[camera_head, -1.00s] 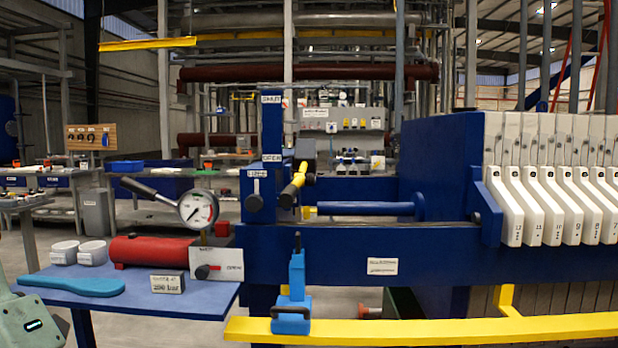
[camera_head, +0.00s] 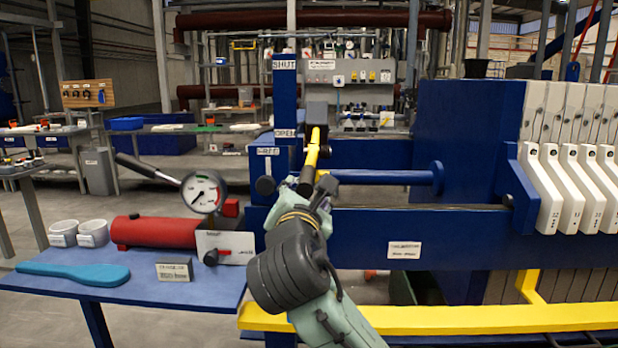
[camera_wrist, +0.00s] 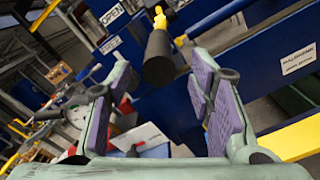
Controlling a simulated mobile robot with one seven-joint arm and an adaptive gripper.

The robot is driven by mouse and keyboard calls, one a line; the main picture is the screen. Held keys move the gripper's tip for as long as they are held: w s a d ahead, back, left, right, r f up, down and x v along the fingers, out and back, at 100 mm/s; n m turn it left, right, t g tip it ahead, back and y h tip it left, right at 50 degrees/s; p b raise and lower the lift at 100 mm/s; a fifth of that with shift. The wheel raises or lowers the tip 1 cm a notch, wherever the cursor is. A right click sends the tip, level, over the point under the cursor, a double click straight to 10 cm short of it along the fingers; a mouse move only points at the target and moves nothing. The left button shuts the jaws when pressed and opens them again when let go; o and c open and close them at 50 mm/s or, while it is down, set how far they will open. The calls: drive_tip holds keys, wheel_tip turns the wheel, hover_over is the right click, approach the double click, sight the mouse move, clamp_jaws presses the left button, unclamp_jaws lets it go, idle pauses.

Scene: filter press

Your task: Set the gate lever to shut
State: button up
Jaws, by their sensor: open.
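The gate lever (camera_head: 312,150) is a yellow bar with a black grip, beside the blue post (camera_head: 286,95) marked SHUT at the top and OPEN lower down. The lever lies low, near the OPEN label (camera_head: 285,134), its black end pointing toward me. In the wrist view the black grip (camera_wrist: 158,62) shows between the tips of my open gripper (camera_wrist: 160,66), with the yellow part beyond. I cannot tell whether the fingers touch it. In the head view my gripper (camera_head: 318,190) is partly hidden by my wrist and sits at the lever's near end.
A blue side table (camera_head: 200,290) at left holds a red cylinder (camera_head: 155,232), a gauge (camera_head: 203,191), white cups and a teal paddle. A yellow rail (camera_head: 470,320) runs across the front. A blue horizontal rod (camera_head: 385,177) lies right of the lever; white filter plates stand further right.

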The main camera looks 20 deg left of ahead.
drive_tip(key=p+x, duration=0.1)
drive_tip(key=x, duration=0.6)
drive_tip(key=shift+w+a, duration=0.1)
drive_tip(key=shift+w, duration=0.05)
drive_tip(key=shift+c, duration=0.4)
clamp_jaws()
